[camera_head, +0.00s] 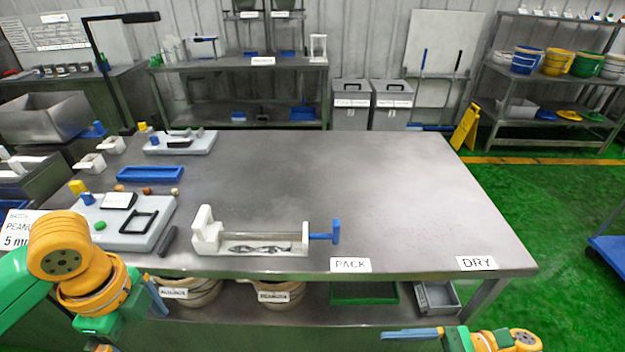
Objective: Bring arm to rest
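My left arm, orange and green, comes in from the left. Its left gripper (154,296) is low in front of the table's near edge, with a slim grey-blue finger showing. My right gripper (411,334) is at the bottom edge, right of centre, with its grey-blue finger pointing left, in front of the lower shelf. I see nothing held in either gripper, but finger gaps cannot be made out. The grey metal table (330,180) lies beyond both grippers. The lower part of each arm is cut off by the frame.
A white fixture with a blue handle (325,238) stands near the table's front edge. A grey board (125,232) with small parts and a blue tray (150,174) are at left. PACK (350,265) and DRY (476,263) labels mark the front. The table's right half is clear.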

